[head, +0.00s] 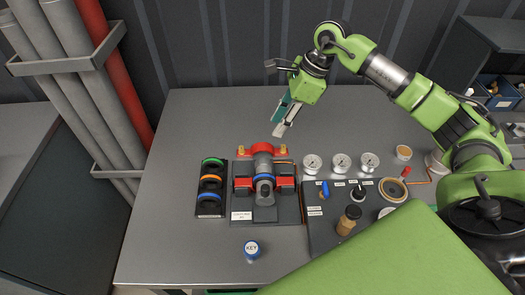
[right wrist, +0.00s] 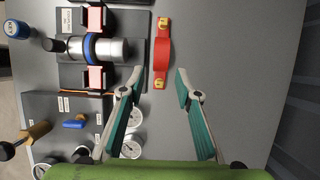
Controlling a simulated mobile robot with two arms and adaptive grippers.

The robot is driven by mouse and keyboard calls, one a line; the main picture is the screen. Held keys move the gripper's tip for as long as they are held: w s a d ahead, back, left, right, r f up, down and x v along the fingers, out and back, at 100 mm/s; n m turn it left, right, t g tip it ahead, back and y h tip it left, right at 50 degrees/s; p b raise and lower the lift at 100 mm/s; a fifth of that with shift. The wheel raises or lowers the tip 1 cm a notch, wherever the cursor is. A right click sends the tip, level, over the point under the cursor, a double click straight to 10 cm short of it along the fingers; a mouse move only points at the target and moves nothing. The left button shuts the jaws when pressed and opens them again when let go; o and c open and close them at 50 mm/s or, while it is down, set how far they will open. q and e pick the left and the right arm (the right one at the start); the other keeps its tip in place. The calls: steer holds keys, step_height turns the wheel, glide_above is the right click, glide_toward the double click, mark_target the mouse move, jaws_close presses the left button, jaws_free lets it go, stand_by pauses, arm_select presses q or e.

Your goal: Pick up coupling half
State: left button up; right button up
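A red arched piece with brass-coloured ends, which looks like the coupling half, lies at the far edge of the pipe station (head: 265,213). It shows in the head view (head: 262,148) and in the right wrist view (right wrist: 162,55). A grey pipe with a blue band (head: 264,177) sits between red blocks in front of it. My right gripper (head: 284,114) is above the table, behind and to the right of the red piece. In the right wrist view its teal-padded fingers (right wrist: 160,80) are spread and empty, with the red piece beyond the gap. My left gripper is not in view.
A black rack (head: 209,212) with green, orange and blue rings stands left of the station. Several gauges (head: 341,163) and a panel with knobs (head: 325,235) are to the right. The back of the table is clear.

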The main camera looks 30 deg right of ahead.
glide_above(263, 146)
steer(key=s+d, duration=0.1)
steer(key=d, duration=0.1)
steer(key=f, duration=0.4)
steer(key=shift+s+d+p, duration=0.1)
steer(key=shift+s+p, duration=0.1)
steer(key=shift+p, duration=0.2)
steer(key=shift+f, duration=0.25)
steer(key=p+x, duration=0.2)
steer(key=x, duration=0.2)
steer(key=shift+w+f+p, duration=0.2)
steer(key=shift+p, duration=0.2)
steer(key=shift+a+f, duration=0.2)
steer(key=shift+a, duration=0.05)
steer(key=shift+w+r, duration=0.1)
jaws_close()
